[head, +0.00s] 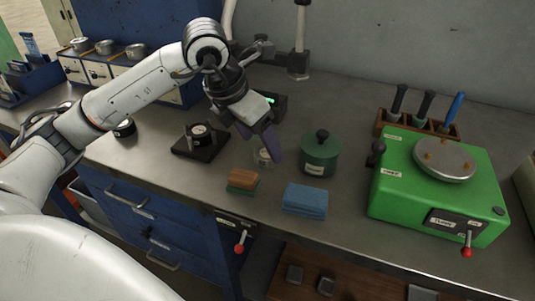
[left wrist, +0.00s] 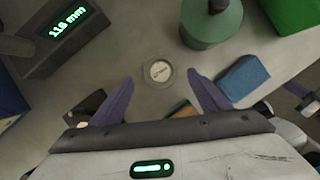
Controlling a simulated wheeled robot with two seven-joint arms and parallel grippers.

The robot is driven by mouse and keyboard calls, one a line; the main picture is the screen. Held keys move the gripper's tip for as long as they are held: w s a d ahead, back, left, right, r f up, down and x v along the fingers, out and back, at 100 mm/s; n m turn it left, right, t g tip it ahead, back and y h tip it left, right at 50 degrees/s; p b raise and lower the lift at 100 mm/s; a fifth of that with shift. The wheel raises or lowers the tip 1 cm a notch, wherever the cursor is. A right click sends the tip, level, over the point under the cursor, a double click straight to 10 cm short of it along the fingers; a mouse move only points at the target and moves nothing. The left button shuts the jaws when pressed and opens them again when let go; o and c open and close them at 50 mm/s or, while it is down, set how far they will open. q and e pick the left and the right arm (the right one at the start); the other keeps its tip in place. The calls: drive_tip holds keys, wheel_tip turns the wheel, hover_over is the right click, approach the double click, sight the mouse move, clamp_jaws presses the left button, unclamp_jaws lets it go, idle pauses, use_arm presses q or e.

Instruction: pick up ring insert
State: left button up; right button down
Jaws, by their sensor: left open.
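A small round ring insert (left wrist: 158,71) with a pale labelled centre lies flat on the grey bench in the left wrist view. In the head view the ring insert (head: 262,157) is partly hidden behind my left gripper (head: 270,148). My left gripper's two purple fingers (left wrist: 160,88) are spread wide, empty, pointing down at the bench. In the left wrist view the ring insert appears between and just beyond the fingertips, apart from both. My right gripper is not in view.
A green lidded pot (head: 320,155) stands close to the right. A blue block (head: 305,199) and a brown-and-green block (head: 243,180) lie in front. A black dial stand (head: 200,143) is left, a display box (left wrist: 62,38) behind, and a green machine (head: 437,185) far right.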

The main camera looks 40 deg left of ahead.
sight(265, 152)
use_arm(q)
drive_tip(key=x, duration=0.3)
drive_tip(key=shift+w+f, duration=0.15)
drive_tip(key=shift+w, duration=0.05)
drive_tip(key=shift+c, duration=0.3)
drive_tip(key=c, duration=1.4)
drive_tip(key=shift+c, duration=0.8)
